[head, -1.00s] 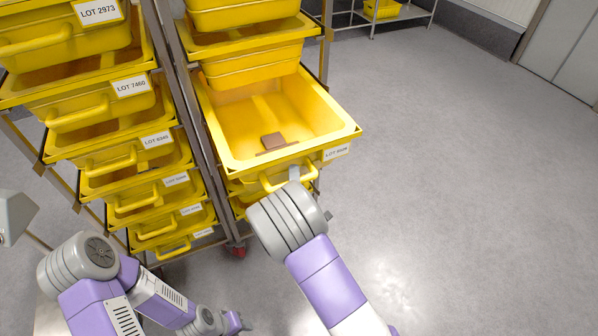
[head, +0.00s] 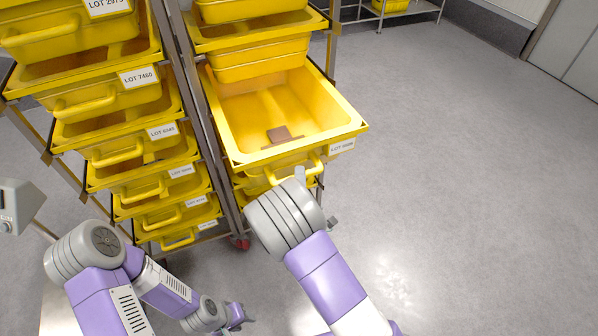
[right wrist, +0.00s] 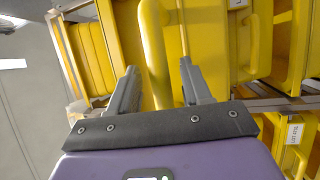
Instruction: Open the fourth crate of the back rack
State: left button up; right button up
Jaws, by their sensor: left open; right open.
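On the right-hand rack, one yellow crate (head: 352,125) is pulled well out. I can see into it, and a small brown block (head: 278,134) lies inside. Its label is too small to read surely. My right gripper (head: 311,182) is at the crate's front, just below the handle (head: 298,172), its fingers partly hidden by my wrist. In the right wrist view, the open fingers (right wrist: 160,90) stand on either side of a yellow handle bar (right wrist: 153,45); I cannot tell if they touch it. My left gripper (head: 240,316) is low at the bottom, open and away from the racks.
A left-hand rack of closed yellow crates stands close by, with labels such as LOT 7460 (head: 138,77). More crates sit above and below the pulled-out one. A red caster (head: 241,243) is at the rack's foot. The grey floor (head: 460,190) to the right is clear.

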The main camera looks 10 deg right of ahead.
jog(key=shift+v, duration=2.35)
jog(key=s+d+f+m+g+y, duration=0.1)
jog(key=s+f+m+g, duration=0.3)
jog(key=f, duration=0.6)
jog(key=s+d+f+m+g+y, duration=0.15)
jog(key=f+m+g, duration=0.4)
jog(key=f, duration=0.55)
jog(key=s+a+f+m+g+y, duration=0.2)
jog(key=s+a+m+g+y, duration=0.1)
jog(key=s, duration=0.4)
jog(key=s+a+f+m+g+y, duration=0.2)
jog(key=s+f+m+g+y, duration=0.1)
jog(key=s+g, duration=0.3)
jog(key=shift+s+a+f+m+p, duration=0.35)
jog(key=shift+s+m, duration=0.4)
jog(key=shift+s, duration=0.35)
